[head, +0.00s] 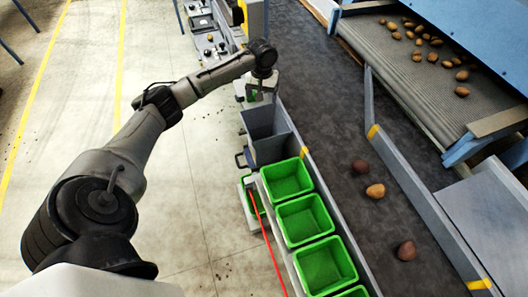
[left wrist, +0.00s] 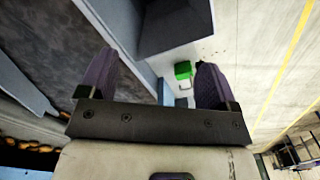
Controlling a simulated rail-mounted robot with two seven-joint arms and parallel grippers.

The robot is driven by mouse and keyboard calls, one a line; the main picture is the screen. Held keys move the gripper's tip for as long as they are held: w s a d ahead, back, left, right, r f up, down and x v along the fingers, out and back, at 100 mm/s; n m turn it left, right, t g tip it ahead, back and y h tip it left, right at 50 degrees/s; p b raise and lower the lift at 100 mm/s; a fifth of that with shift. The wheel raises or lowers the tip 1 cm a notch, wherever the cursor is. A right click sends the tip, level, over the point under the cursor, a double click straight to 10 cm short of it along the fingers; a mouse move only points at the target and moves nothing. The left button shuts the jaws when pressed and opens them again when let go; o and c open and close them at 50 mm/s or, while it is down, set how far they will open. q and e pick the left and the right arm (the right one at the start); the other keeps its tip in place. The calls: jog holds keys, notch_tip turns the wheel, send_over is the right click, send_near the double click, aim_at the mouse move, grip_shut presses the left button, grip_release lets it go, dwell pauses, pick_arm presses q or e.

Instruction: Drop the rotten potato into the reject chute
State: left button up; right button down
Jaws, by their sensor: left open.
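My left gripper (head: 262,95) is over the far end of the grey open-topped chute (head: 262,124), beside the conveyor. In the left wrist view its two dark fingers (left wrist: 155,75) are spread with nothing between them. The chute's dark grey opening (left wrist: 176,24) shows beyond the fingers there. In the head view a dark reddish-brown potato (head: 360,167) lies on the dark belt, with a lighter tan potato (head: 375,191) close by. Another brown potato (head: 407,251) lies nearer. I cannot tell for sure which is rotten; the first is darkest. The chute's inside is too dark to read.
Several green crates (head: 286,180) stand in a row along the belt's left side, nearer than the chute. A grey rail (head: 404,181) bounds the right side of the belt (head: 333,101). A feed conveyor (head: 398,68) with several potatoes stands at upper right. Floor at left is open.

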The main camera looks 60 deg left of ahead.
pick_arm(q)
jog(key=shift+r, duration=1.5)
